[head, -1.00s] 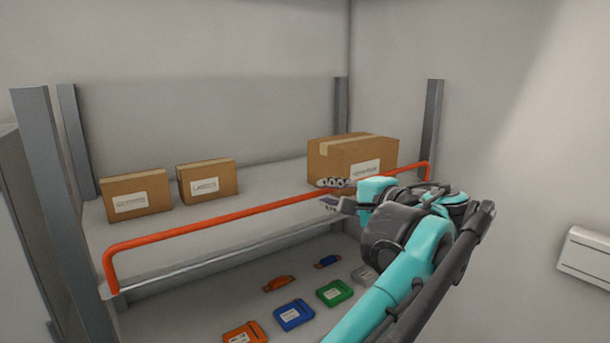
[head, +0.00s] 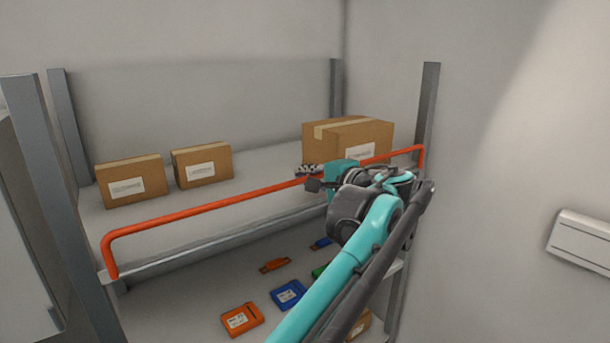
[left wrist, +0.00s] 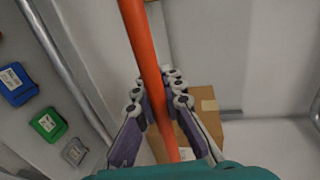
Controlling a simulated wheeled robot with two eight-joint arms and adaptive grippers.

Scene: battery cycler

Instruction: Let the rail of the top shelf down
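The orange rail (head: 200,207) runs along the front of the top shelf (head: 180,230), raised above its front edge, with bent ends at both sides. My left gripper (head: 310,178) is at the rail, right of its middle, in front of the large box. One finger shows above the rail and one below. In the left wrist view the rail (left wrist: 145,50) passes between the fingers (left wrist: 160,90), which stand apart with gaps beside it. Whether a finger touches the rail is hard to tell. My right gripper is not in view.
A large cardboard box (head: 345,135) and two smaller boxes (head: 133,183) (head: 202,165) stand on the top shelf behind the rail. Several coloured cases, such as an orange one (head: 242,320), lie on the shelf below. Grey posts (head: 427,100) (head: 50,180) flank the rack.

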